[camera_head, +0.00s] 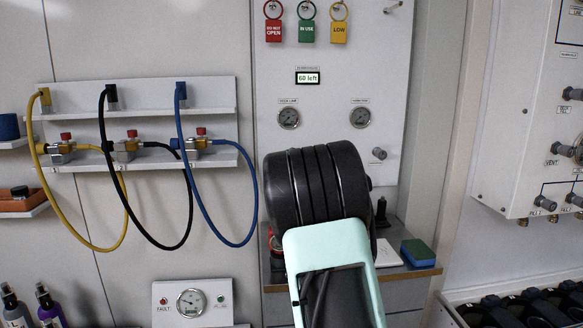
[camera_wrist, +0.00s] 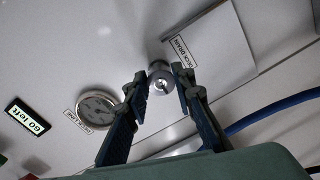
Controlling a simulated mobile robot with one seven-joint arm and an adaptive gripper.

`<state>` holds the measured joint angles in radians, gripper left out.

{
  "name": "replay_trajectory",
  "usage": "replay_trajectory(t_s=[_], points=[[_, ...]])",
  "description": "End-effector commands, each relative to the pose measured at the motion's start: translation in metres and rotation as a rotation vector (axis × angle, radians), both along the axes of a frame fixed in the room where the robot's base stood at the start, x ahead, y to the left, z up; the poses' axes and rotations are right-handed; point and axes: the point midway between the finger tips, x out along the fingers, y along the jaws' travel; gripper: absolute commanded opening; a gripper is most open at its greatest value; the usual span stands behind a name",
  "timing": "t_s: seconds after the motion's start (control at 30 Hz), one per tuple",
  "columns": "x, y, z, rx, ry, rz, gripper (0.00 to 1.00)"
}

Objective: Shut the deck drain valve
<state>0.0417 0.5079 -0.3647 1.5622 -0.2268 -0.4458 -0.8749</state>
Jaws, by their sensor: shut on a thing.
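The deck drain valve (camera_wrist: 161,74) shows in the wrist view as a small round grey metal knob on the pale panel. A label reading DECK DRAIN (camera_wrist: 180,48) is beside it. My gripper (camera_wrist: 161,83) has one finger on each side of the knob and is shut on it. In the head view my own arm hides the gripper and this valve. How far the valve is turned cannot be told.
The deck line gauge (camera_head: 288,117) and a "60 left" display (camera_head: 307,78) are on the panel. Yellow, black and blue hoses (camera_head: 213,225) hang at left. A sponge (camera_head: 418,252) lies on the ledge.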

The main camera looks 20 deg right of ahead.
Motion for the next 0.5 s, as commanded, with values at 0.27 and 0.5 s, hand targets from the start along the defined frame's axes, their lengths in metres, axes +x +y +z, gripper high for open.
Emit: replay_trajectory(t_s=[0.27, 0.5], points=[[-0.0003, -0.0011, -0.002, 0.252, -0.074, -0.001, 0.0], [-0.0001, -0.0007, -0.0029, 0.471, -0.136, -0.001, 0.0]])
